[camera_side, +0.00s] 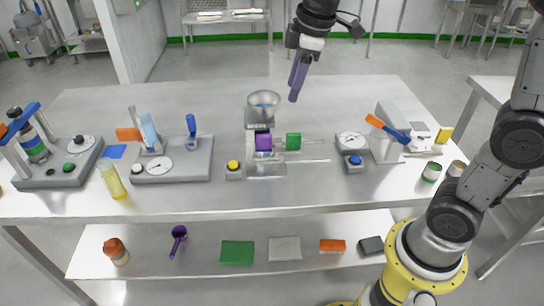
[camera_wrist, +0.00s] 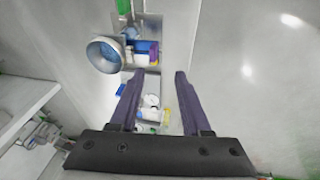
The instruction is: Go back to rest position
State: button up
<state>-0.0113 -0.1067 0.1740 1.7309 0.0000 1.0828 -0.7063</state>
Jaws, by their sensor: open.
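My gripper (camera_side: 298,82) hangs high above the back of the steel table (camera_side: 330,97), pointing down, with nothing in its fingers. In the wrist view its two purple fingers (camera_wrist: 156,85) stand apart with a clear gap between them. A metal funnel bowl (camera_side: 264,103) on a stand is below and to the left of the fingers in the side view. It also shows in the wrist view (camera_wrist: 104,54), left of the fingers. My gripper touches nothing.
A purple block (camera_side: 263,142) and a green block (camera_side: 293,141) sit mid-table near the funnel. Stations with dials stand left (camera_side: 180,160) and right (camera_side: 352,143). A lower shelf (camera_side: 205,255) holds a scoop, a bottle and trays. The air around the gripper is free.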

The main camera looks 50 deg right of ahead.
jog(key=s+r+m+t, duration=0.2)
jog(key=s+m, duration=0.1)
jog(key=s, duration=1.1)
jog(key=s+f+m, duration=0.5)
jog(key=s+f, duration=0.1)
jog(key=shift+s+d+f+t, duration=0.2)
jog(key=shift+t, duration=0.1)
